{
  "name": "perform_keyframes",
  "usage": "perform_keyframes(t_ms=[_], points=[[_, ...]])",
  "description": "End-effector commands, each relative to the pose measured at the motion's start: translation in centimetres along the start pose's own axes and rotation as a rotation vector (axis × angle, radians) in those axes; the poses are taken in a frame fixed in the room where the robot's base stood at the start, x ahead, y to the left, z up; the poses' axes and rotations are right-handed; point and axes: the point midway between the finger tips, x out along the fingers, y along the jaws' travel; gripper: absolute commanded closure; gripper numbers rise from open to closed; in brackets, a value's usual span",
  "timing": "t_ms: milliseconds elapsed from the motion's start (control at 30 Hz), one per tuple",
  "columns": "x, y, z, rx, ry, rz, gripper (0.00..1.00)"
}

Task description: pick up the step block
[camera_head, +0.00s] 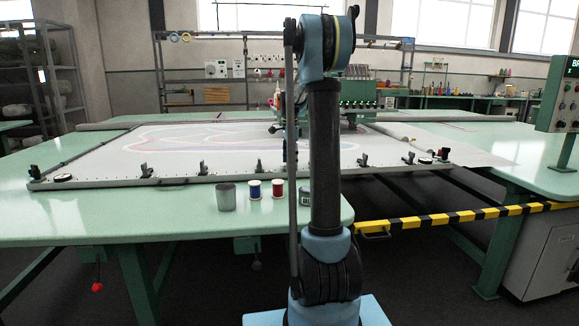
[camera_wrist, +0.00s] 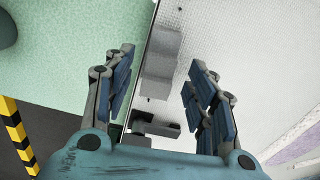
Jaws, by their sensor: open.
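In the wrist view, a plain grey block with a stepped outline, which looks like the step block (camera_wrist: 165,44), lies at the edge of the white fabric, beside the green tabletop. My gripper (camera_wrist: 162,60) is open, with its blue-padded fingers to the left and right of the block in the picture. No finger clearly touches it, and I cannot tell the height gap. A dark clamp (camera_wrist: 155,128) sits just below the block in the picture, near my palm. In the head view my arm hides the gripper and I cannot make out the block.
A grey cup (camera_head: 226,197), a blue spool (camera_head: 255,190) and a red spool (camera_head: 279,188) stand on the green table's front part. Several clamps line the fabric frame's front bar (camera_head: 100,183). A yellow-black barrier (camera_head: 465,215) is at right.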

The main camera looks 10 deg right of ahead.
Motion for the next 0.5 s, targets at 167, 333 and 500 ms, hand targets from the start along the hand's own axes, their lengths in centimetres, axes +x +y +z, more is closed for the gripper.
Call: perform_keyframes(t_ms=[167, 333, 500], points=[[-3.4, 0.0, 0.1, 0.000, 0.000, 0.000, 0.49], [-6.4, 0.0, 0.1, -0.001, 0.000, 0.001, 0.49], [-8.6, 0.0, 0.1, -0.001, 0.000, 0.001, 0.49]])
